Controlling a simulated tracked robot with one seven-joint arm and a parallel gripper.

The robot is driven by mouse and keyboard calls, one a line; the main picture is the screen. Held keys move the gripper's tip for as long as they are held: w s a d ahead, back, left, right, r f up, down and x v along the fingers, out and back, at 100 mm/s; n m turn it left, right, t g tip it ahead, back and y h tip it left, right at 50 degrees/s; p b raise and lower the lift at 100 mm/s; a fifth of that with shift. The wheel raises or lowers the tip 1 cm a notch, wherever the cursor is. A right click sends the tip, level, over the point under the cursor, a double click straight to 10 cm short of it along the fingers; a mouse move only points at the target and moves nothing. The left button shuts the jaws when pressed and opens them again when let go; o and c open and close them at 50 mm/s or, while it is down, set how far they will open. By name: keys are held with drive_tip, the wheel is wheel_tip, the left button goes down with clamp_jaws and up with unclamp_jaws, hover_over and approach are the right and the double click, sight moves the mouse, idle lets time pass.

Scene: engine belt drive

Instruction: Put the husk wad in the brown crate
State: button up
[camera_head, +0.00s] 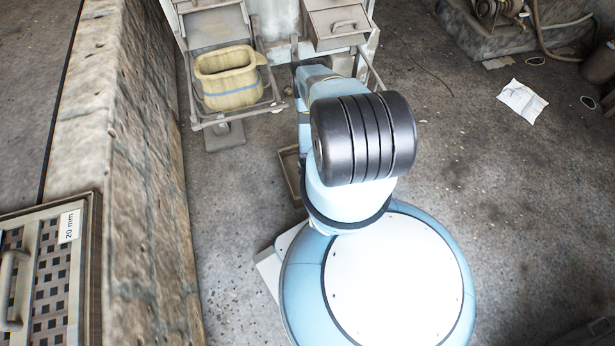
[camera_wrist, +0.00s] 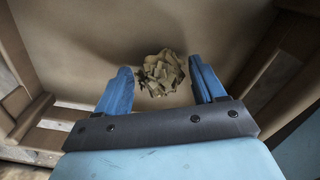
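The husk wad (camera_wrist: 162,73), a crumpled tan-brown clump, shows in the wrist view over a smooth brown surface with wooden slats at its sides, which looks like the inside of the brown crate (camera_wrist: 75,28). My gripper (camera_wrist: 159,70) has its two blue fingers apart, one on each side of the wad, with a narrow gap showing at each side. I cannot tell whether the wad rests on the surface. In the head view, a brown wooden tray-like crate (camera_head: 287,165) on the floor is partly hidden behind my arm. My gripper and the wad are hidden there.
A yellow woven basket (camera_head: 229,79) stands on a rack at upper left. A grey drawer unit (camera_head: 338,24) is at the top. A stone wall (camera_head: 130,170) runs along the left. The concrete floor at right is mostly clear, with a paper sheet (camera_head: 522,101).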

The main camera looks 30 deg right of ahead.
drive_tip(key=shift+o, duration=0.6)
drive_tip(key=shift+r, duration=0.15)
wheel_tip(320, 180, up, 12)
idle(0.3)
drive_tip(key=shift+c, duration=0.2)
idle(1.1)
